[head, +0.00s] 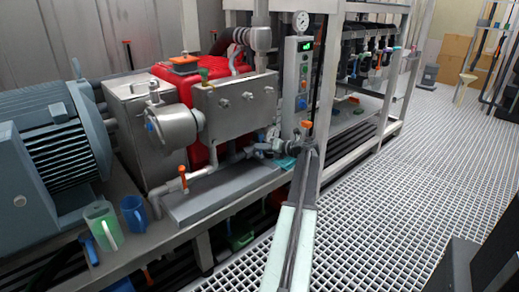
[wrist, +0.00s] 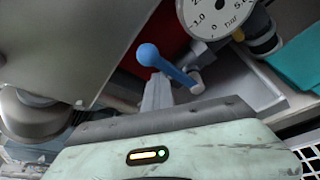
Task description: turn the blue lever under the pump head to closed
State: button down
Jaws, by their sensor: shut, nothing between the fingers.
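The blue lever (wrist: 172,68) shows in the wrist view as a slanted bar with a round ball end at upper left. Its lower right end meets a pale metal fitting. My gripper (wrist: 158,80) points at the lever from below, its grey fingers shut and empty. The fingertips are close by the middle of the bar; I cannot tell whether they touch it. In the head view my arm reaches up to the pipework at the right end of the steel pump head (head: 235,105). I cannot make out the lever there.
A round gauge (wrist: 215,14) and a teal cloth (wrist: 298,55) lie at the right of the wrist view. A large steel body (wrist: 60,45) fills its left. In the head view, an orange-handled valve (head: 183,178) and a green mug (head: 103,225) stand left.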

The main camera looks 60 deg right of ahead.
jog(key=a, duration=0.4)
jog(key=s, duration=0.8)
jog(key=shift+s+d, duration=0.25)
jog(key=shift+s, duration=0.15)
